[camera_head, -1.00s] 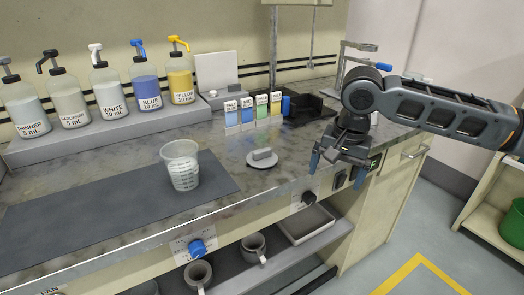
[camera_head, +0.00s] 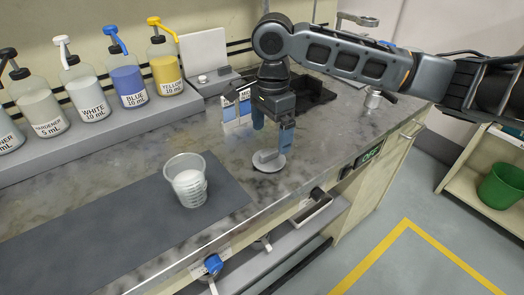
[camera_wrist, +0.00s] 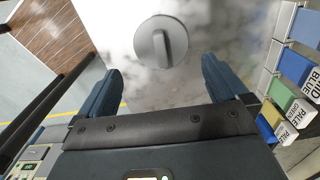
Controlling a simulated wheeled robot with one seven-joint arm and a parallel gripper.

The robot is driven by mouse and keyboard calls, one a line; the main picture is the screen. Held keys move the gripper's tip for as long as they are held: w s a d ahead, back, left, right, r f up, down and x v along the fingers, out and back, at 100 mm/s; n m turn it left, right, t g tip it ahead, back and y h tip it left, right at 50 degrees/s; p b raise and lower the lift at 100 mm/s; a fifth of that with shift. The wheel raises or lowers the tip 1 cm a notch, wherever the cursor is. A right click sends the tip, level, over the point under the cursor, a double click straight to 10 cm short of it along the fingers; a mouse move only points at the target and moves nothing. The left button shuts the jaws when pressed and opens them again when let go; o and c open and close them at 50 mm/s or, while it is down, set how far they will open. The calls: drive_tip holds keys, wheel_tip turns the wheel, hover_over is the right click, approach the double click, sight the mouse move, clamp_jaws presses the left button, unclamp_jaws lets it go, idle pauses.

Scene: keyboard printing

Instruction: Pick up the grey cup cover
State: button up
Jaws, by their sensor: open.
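The grey cup cover (camera_head: 268,161) is a flat round disc with a raised bar handle, lying on the marbled counter. My gripper (camera_head: 272,135) is above it, pointing down, open and empty. In the wrist view the cover (camera_wrist: 161,42) lies ahead of and roughly between the two spread fingers of my gripper (camera_wrist: 160,85), with its handle running nearly along the fingers. The fingers look apart from the cover. A clear cup (camera_head: 187,182) stands upright on the dark mat to the left.
Pump bottles (camera_head: 125,82) stand on a raised shelf at the back left. Small labelled boxes (camera_head: 235,106) stand close behind my gripper and show at the right of the wrist view (camera_wrist: 293,100). The counter's front edge is close to the cover.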

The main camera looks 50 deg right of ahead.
sight(269, 152)
wheel_tip(269, 152, down, 7)
drive_tip(key=shift+w+r+b, duration=0.1)
drive_tip(key=shift+b, duration=0.2)
drive_tip(key=c, duration=0.7)
drive_tip(key=shift+c, duration=0.2)
